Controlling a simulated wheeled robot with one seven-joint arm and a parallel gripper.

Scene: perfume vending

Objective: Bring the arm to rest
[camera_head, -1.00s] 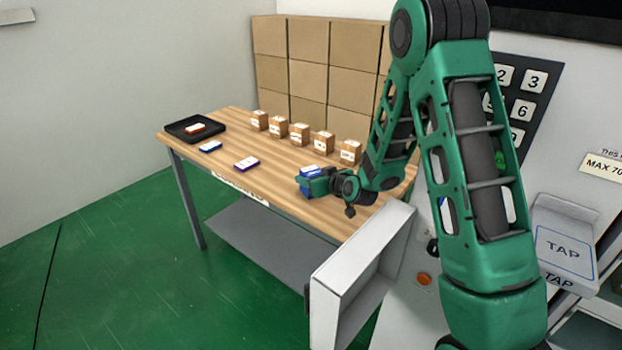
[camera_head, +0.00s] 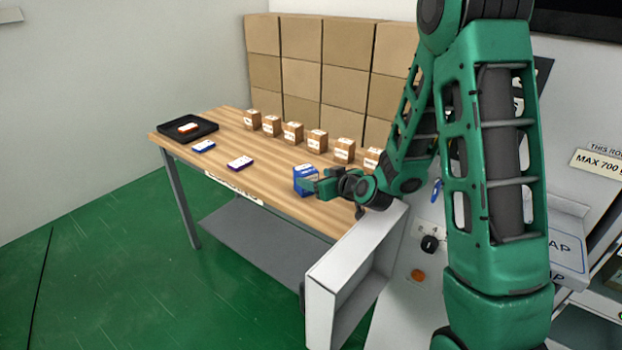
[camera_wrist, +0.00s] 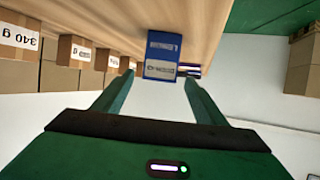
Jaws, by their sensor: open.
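My gripper (camera_head: 318,186) is at the front right part of the wooden table, beside a blue box (camera_head: 304,181). In the wrist view, my gripper (camera_wrist: 152,82) shows two green fingers spread apart with nothing between them. The blue box (camera_wrist: 162,56) stands just beyond the fingertips in that view, apart from them. My arm reaches down from the upper right of the head view.
Several small brown boxes (camera_head: 293,132) stand in a row along the back of the table (camera_head: 235,128). A black tray (camera_head: 205,126) holds an orange-and-white item. A white open bin (camera_head: 330,285) is below my gripper.

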